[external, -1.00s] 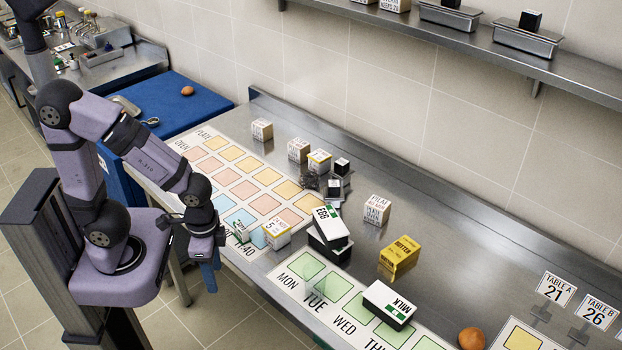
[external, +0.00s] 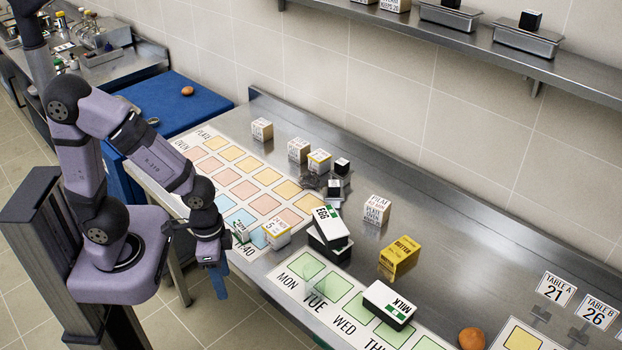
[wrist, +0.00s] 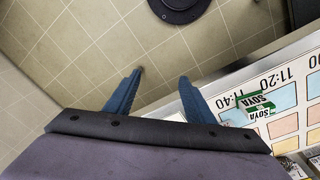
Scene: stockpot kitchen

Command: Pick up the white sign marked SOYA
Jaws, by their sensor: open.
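The white and green SOYA sign (external: 242,232) stands near the front edge of the printed board, beside my gripper in the external view. It also shows in the wrist view (wrist: 262,114), to the right of my right finger, with SOYA lettering readable. My gripper (external: 219,283) hangs off the counter's front edge, pointing down. In the wrist view my gripper (wrist: 160,78) has its two blue fingers apart, with only floor tiles between them. Nothing is held.
A white and yellow box (external: 277,235) stands close to the right of the sign. Dark-sided EGG boxes (external: 330,226), a MILK box (external: 389,304) and a yellow butter box (external: 399,258) lie further right. The floor before the counter is clear.

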